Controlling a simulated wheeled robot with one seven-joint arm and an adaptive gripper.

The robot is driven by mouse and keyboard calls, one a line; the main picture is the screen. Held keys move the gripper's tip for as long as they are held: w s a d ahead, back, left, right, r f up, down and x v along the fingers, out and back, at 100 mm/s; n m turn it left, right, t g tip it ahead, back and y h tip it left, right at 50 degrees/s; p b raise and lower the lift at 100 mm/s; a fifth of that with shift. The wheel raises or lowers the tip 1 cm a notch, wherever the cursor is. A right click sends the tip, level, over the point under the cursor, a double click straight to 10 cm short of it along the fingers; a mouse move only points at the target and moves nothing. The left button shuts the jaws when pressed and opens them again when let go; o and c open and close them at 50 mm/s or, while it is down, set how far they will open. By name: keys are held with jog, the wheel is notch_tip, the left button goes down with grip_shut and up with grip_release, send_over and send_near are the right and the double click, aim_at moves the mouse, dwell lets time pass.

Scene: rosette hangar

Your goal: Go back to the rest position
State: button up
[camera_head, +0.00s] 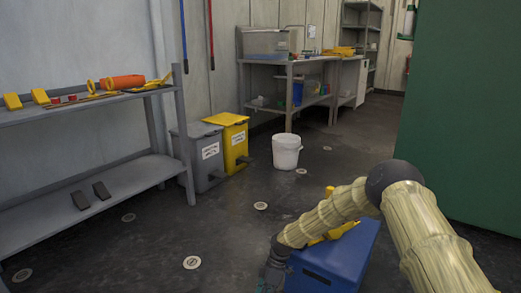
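My arm reaches in from the lower right of the head view and bends down to the left. My gripper (271,283) is at the bottom edge, in front of the left side of a blue box (335,262). Only part of the gripper shows and its fingers are cut off, so I cannot tell whether it is open or shut or holds anything. A yellow object (342,230) lies on top of the blue box, partly hidden behind my arm.
A grey shelf (125,172) with yellow and orange items stands left. Grey (207,158) and yellow (236,140) bins and a white bucket (286,151) stand beyond. A workbench (289,80) is at the back, a green panel (465,120) right. The middle floor is clear.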

jog(key=s+d+f+m+t+p, duration=0.1)
jog(key=s+d+f+m, duration=0.25)
jog(key=s, duration=0.55)
jog(key=s+d+f+m+h+p, duration=0.15)
jog(key=s+m, duration=0.25)
jog(key=s, duration=0.4)
jog(key=s+d+f+m+t+y, duration=0.1)
jog(key=s+d+f+m, duration=0.25)
jog(key=s, duration=0.55)
jog(key=s+d+r+m+t+h+p, duration=0.15)
jog(key=s+d+r+m, duration=0.25)
jog(key=s+d, duration=0.4)
jog(key=s+d+r+m+t+h+p, duration=0.15)
jog(key=s+d+r+m, duration=0.35)
jog(key=s, duration=0.6)
notch_tip(320, 180, up, 37)
jog(key=n+g+p, duration=0.1)
jog(key=p, duration=3.6)
jog(key=shift+w+d, duration=0.2)
jog(key=shift+d, duration=0.2)
